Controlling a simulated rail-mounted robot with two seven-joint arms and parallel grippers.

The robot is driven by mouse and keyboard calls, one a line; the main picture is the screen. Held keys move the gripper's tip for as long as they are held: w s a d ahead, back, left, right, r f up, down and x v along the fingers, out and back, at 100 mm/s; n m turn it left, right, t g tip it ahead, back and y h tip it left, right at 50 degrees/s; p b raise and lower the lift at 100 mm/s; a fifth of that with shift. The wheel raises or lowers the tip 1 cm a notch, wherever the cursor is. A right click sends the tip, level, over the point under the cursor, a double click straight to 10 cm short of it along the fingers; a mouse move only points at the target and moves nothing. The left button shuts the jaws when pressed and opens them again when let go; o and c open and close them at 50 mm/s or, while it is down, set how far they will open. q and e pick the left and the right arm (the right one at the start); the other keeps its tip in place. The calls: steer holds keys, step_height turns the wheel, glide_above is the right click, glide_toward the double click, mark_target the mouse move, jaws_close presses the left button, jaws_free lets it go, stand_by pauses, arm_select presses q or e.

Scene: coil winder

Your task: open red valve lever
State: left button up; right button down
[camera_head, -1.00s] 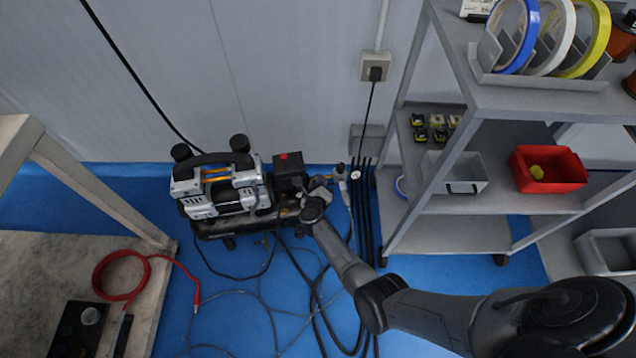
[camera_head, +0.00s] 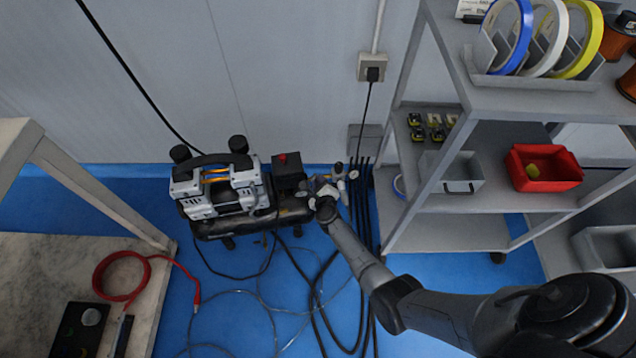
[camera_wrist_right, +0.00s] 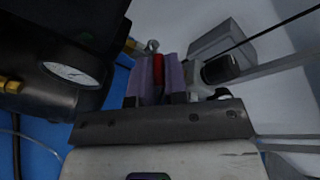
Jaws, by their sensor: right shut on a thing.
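The red valve lever (camera_wrist_right: 158,68) shows as a narrow red strip between the two pale purple finger pads in the right wrist view. My right gripper (camera_wrist_right: 160,80) is shut on it. In the head view my right gripper (camera_head: 322,188) is at the fittings on the right end of the air compressor (camera_head: 222,190), and my wrist hides most of the lever there. A round pressure gauge (camera_wrist_right: 72,73) is left of the fingers in the wrist view. My left gripper is not in view.
Dark hoses (camera_head: 362,215) hang just right of the gripper, and cables lie on the blue floor. A grey shelf rack (camera_head: 445,230) with a red bin (camera_head: 543,183) stands at the right. A workbench (camera_head: 40,250) is at the left.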

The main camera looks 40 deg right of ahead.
steer(key=shift+s+d+f+n+t+y+b, duration=0.1)
steer(key=shift+d+n+t+y+b, duration=0.25)
steer(key=shift+n+y, duration=0.45)
steer(key=shift+s+d+n+t+y+b, duration=0.1)
steer(key=shift+d+n+t+y+b, duration=0.2)
steer(key=shift+n+y, duration=0.45)
steer(key=shift+a+y, duration=0.1)
steer(key=shift+y, duration=0.15)
steer(key=shift+w, duration=0.1)
steer(key=c, duration=1.4)
jaws_free()
steer(key=shift+w, duration=0.1)
steer(key=shift+p+v, duration=3)
steer(key=shift+v, duration=3.95)
